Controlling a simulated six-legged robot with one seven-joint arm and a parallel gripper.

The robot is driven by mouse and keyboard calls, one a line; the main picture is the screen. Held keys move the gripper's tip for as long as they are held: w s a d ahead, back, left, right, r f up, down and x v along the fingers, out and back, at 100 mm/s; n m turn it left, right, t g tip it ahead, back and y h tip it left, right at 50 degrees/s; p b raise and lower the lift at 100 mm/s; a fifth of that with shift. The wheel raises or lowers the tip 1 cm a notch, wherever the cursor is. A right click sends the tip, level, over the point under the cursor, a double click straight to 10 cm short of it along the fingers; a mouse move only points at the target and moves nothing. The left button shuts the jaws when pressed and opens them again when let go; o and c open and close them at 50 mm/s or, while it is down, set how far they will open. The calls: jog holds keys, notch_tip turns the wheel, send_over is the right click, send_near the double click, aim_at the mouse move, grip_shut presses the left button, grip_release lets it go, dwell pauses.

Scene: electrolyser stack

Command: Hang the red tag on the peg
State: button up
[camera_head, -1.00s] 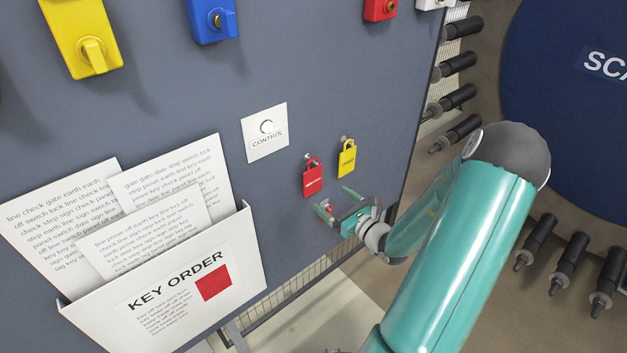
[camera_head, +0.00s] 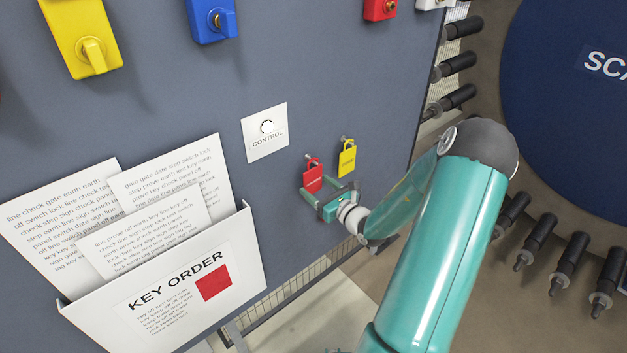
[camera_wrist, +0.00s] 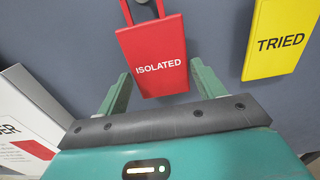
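The red tag (camera_head: 313,179), shaped like a padlock and marked ISOLATED, hangs against the grey panel from a small peg (camera_head: 308,156). It also shows in the wrist view (camera_wrist: 155,57). My gripper (camera_head: 325,189) is just below and in front of it. In the wrist view the two green fingers (camera_wrist: 160,82) stand apart, one at each side of the red tag's lower part, with gaps visible. A yellow tag (camera_head: 347,160) marked TRIED hangs to the right, on its own peg (camera_head: 344,139); it is close to my right finger in the wrist view (camera_wrist: 277,40).
A white CONTROL plate (camera_head: 266,132) is on the panel, up and left of the tags. A white KEY ORDER holder (camera_head: 190,290) with paper sheets juts out at lower left. Yellow (camera_head: 80,35) and blue (camera_head: 211,18) switches sit higher up. The panel's right edge is near.

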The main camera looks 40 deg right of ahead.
jog(key=c, duration=0.4)
jog(key=shift+c, duration=0.2)
jog(key=shift+r, duration=0.1)
jog(key=shift+r, duration=0.55)
jog(key=shift+s, duration=1.8)
jog(key=shift+s, duration=0.1)
jog(key=shift+s+d, duration=0.1)
jog(key=shift+s, duration=1.55)
